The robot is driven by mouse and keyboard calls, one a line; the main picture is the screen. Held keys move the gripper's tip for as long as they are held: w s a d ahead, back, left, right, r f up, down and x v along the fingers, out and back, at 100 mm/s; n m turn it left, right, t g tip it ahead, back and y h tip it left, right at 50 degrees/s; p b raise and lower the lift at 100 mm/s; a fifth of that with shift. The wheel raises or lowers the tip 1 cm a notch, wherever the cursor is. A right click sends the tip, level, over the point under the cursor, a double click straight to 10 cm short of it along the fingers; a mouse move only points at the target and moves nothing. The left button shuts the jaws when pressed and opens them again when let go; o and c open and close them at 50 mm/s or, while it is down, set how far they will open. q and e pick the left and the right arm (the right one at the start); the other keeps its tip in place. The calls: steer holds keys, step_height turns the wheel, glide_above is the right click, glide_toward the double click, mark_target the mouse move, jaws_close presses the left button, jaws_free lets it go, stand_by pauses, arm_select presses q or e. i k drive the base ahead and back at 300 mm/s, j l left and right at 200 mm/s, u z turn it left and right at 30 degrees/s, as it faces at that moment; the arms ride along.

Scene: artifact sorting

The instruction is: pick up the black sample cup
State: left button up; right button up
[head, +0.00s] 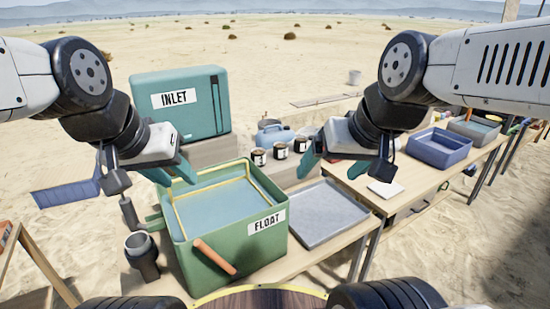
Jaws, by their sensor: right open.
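Three small black cups with pale labels stand in a row behind the green box: a left one (259,157), a middle one (280,150) and a right one (300,145). A dark grey, open-topped cylinder (143,262) stands left of the box; I cannot tell whether it is a cup or a fitting of the box. My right gripper (318,158) is open, with a teal finger just right of and below the right cup. I see nothing held in it. My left gripper (172,174) hangs over the box's back left corner; its jaw opening is unclear.
The green FLOAT box (235,254) holds blue water and has an orange handle (215,257). A grey tray (322,236) lies right of it. The teal INLET box (190,123) stands behind. A blue bin (440,158) and a white card (385,189) are on the right table.

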mark_target(258, 158)
steer(key=u, duration=1.5)
steer(key=k+l+u, duration=0.1)
steer(key=l, duration=0.25)
steer(key=k+l+u, duration=0.1)
steer(key=l, duration=0.25)
steer(key=k+l, duration=0.15)
steer(key=l, duration=0.15)
steer(key=k+l+u, duration=0.15)
steer(key=l, duration=0.15)
steer(key=i+l, duration=0.2)
steer(key=i, duration=0.1)
